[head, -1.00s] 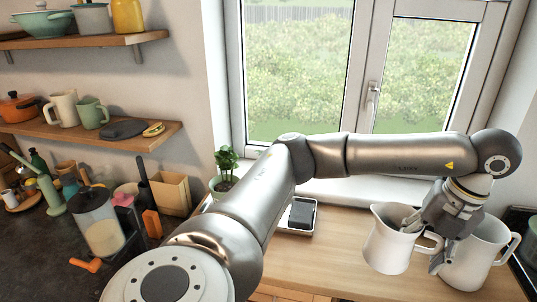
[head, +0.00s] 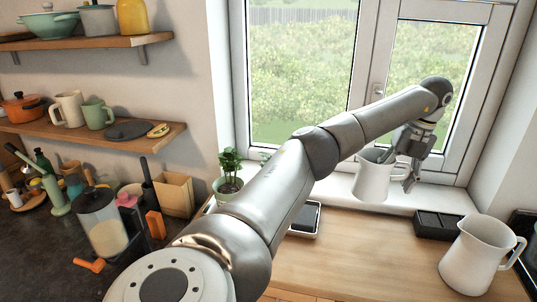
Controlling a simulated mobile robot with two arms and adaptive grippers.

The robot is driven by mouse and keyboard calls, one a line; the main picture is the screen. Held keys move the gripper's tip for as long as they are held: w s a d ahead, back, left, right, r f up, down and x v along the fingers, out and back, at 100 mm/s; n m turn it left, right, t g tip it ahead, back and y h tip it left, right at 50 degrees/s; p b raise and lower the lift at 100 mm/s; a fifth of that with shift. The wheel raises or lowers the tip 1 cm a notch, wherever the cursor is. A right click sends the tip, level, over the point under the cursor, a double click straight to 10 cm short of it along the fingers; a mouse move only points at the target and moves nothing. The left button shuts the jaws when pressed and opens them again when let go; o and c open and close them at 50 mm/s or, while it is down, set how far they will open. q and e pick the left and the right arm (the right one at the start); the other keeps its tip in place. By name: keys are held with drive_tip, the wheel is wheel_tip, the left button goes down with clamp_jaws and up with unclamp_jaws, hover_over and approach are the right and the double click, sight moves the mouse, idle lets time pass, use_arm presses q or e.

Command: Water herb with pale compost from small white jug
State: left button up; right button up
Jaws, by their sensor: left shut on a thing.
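A small white jug (head: 372,182) is held upright by my left gripper (head: 401,168), which is shut on it at its right side. The jug is raised in front of the window sill. A larger white jug (head: 472,258) stands on the wooden counter at the lower right, apart from the gripper. A leafy green herb (head: 230,162) grows in a pale green pot (head: 222,194) left of my left arm. A bit of another plant (head: 265,158) shows behind the arm, mostly hidden. The compost colour is hard to tell. My right gripper is out of view.
A black tray (head: 437,225) sits behind the larger jug. A small scale-like thing (head: 305,220) lies beside my arm. The wooden counter (head: 375,255) is clear in the middle. The dark worktop at left holds a blender-like jar (head: 103,225) and several utensils.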

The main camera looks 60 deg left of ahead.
use_arm(q)
drive_tip(key=s+a+f+n, duration=0.1)
drive_tip(key=s+a+f, duration=0.1)
drive_tip(key=a, duration=0.6)
drive_tip(key=s+a+f+n, duration=0.1)
drive_tip(key=s+a+n, duration=0.1)
drive_tip(key=a, duration=0.7)
drive_tip(key=shift+s+a+f+h, duration=0.3)
drive_tip(key=shift+s+f, duration=0.1)
drive_tip(key=shift+s, duration=0.25)
drive_tip(key=shift+d, duration=0.1)
drive_tip(key=shift+r, duration=0.1)
drive_tip(key=s+a+r+t+h, duration=0.2)
drive_tip(key=s+r+t, duration=0.3)
drive_tip(key=r+t, duration=0.3)
drive_tip(key=shift+s+r+h, duration=0.15)
drive_tip(key=shift+r+h, duration=0.25)
drive_tip(key=shift+r, duration=0.1)
drive_tip(key=shift+s+r+t, duration=0.15)
drive_tip(key=shift+r+t, duration=0.15)
drive_tip(key=shift+r, duration=0.1)
